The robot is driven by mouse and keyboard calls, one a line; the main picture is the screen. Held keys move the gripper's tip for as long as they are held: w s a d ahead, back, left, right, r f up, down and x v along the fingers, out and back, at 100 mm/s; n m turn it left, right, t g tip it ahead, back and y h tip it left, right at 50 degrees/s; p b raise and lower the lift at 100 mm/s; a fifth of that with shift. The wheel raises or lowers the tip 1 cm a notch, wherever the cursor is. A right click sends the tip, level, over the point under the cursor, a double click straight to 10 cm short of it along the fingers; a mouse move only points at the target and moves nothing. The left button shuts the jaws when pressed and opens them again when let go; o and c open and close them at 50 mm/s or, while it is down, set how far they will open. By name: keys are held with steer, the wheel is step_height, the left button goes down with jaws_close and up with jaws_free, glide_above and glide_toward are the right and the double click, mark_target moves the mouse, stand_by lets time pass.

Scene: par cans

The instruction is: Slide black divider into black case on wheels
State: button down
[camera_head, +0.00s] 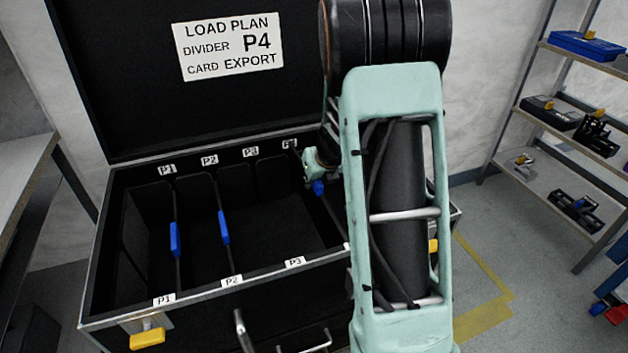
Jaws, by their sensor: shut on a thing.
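The black case (205,282) stands open, with slots labelled P1 to P4 along its back and front rims. Black dividers with blue grips stand in it at P1 (152,225) and P2 (203,200). My gripper (317,178) is at the right part of the case, near the back P4 label, mostly hidden behind my arm. It is shut on the blue grip (319,188) of another black divider. That divider's panel is largely hidden, so I cannot tell how deep it sits or whether its edges are in the P4 grooves.
The raised lid carries a load plan card (228,46) reading divider P4, card export. Yellow latches (147,339) are on the case front. A shelf (560,197) with equipment stands at right, a table (22,170) at left.

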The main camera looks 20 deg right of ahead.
steer(key=c, duration=1.8)
jaws_free()
steer(key=shift+c, duration=0.2)
steer(key=v, duration=1.2)
steer(key=shift+r, duration=0.15)
